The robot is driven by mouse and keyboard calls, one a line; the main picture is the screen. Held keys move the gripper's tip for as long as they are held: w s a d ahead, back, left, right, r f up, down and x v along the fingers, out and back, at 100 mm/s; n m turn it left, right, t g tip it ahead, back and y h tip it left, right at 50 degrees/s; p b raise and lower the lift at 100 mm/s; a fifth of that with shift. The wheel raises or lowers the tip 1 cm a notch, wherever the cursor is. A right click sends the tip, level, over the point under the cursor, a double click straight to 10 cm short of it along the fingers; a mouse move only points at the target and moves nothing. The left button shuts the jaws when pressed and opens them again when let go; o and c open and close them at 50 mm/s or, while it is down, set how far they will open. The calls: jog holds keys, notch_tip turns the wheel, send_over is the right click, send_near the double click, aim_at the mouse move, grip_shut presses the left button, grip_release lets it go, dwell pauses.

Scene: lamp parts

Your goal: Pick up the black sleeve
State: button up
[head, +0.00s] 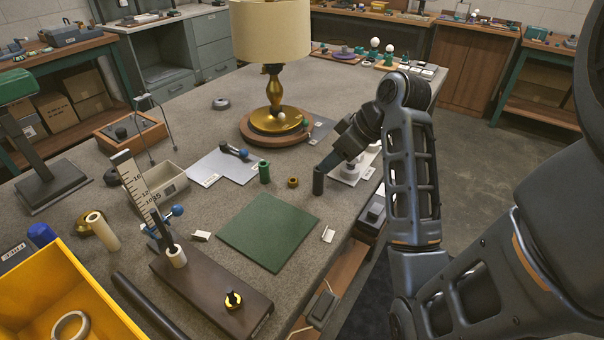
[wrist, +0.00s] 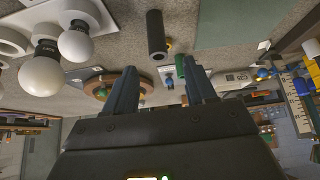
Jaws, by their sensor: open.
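My gripper (head: 328,163) is open and empty, just above and right of the sleeve in the head view. In the wrist view my gripper (wrist: 160,68) has its two fingers apart, with the sleeve lined up between them sideways but beyond the tips. I see no contact between fingers and sleeve.
The green mat (head: 267,232) lies in front. White bulbs (wrist: 76,42) stand close by on a pale tray. The lamp (head: 273,100) stands behind. The bench edge is to the right.

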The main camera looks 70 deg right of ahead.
aim_at(319, 171)
jog(key=shift+p+x, duration=0.3)
jog(key=shift+x, duration=3.6)
jog(key=shift+d, duration=0.2)
grip_shut()
